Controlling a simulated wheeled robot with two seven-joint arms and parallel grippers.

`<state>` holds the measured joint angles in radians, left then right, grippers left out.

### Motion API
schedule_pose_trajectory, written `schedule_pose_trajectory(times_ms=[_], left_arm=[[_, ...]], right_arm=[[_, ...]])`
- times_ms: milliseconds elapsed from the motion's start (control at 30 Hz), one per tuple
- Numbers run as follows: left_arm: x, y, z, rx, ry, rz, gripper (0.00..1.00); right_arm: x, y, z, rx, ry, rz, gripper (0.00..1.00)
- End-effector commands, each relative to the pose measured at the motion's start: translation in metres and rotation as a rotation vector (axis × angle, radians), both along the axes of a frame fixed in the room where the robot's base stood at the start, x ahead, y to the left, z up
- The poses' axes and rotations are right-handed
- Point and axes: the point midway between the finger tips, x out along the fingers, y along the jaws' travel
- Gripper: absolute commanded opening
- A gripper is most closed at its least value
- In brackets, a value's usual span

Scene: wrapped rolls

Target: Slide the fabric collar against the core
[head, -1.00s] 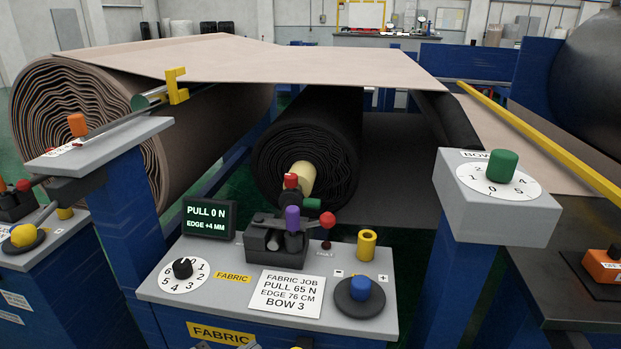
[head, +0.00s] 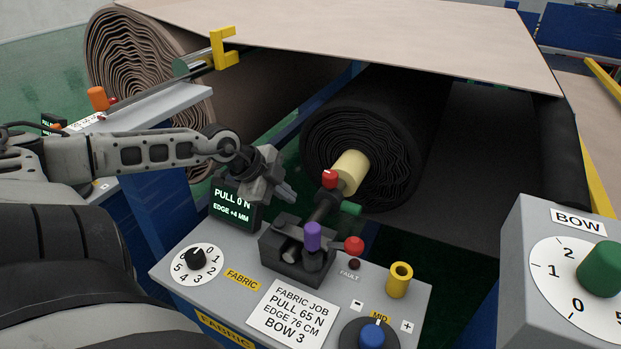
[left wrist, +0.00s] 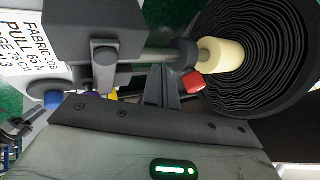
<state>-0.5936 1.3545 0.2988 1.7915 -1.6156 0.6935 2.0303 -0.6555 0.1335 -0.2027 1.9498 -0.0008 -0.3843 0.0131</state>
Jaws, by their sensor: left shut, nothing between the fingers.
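The cream core (head: 350,172) sticks out of the dark fabric roll (head: 398,150). The dark collar (head: 326,204) sits on a shaft between the core and the dark block (head: 297,262), with a red knob (head: 330,179) on top. In the left wrist view the collar (left wrist: 184,52) lies right by the core (left wrist: 222,56); I cannot tell whether they touch. My left gripper (head: 287,193) is shut and empty, left of the collar and apart from it in the head view. Its fingers (left wrist: 162,88) point toward the shaft in the left wrist view. My right gripper is out of view.
The console (head: 215,285) carries a purple lever (head: 313,236), a red ball knob (head: 354,245), a yellow cup (head: 399,279) and a blue knob (head: 372,335). A grey post with the BOW dial (head: 566,270) is at right.

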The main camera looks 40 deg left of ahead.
Motion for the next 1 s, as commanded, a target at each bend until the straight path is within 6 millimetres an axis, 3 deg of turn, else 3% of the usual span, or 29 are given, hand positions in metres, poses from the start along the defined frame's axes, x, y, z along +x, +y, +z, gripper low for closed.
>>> schedule_pose_trajectory(times_ms=[100, 200, 333, 600, 1000], left_arm=[[0.005, 0.001, -0.006, 0.008, -0.001, 0.002, 0.00], [0.012, -0.002, -0.022, 0.002, -0.006, 0.005, 0.00], [0.020, -0.005, -0.032, 0.004, -0.007, 0.003, 0.00], [0.035, -0.012, -0.050, -0.002, -0.007, 0.003, 0.00], [0.067, 0.000, -0.047, 0.003, -0.002, 0.005, 0.00]], right_arm=[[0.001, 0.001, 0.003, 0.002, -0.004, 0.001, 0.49], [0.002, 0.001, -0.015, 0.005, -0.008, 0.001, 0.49], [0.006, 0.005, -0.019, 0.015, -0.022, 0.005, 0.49], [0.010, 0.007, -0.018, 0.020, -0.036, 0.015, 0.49], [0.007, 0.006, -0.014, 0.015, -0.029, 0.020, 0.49]])
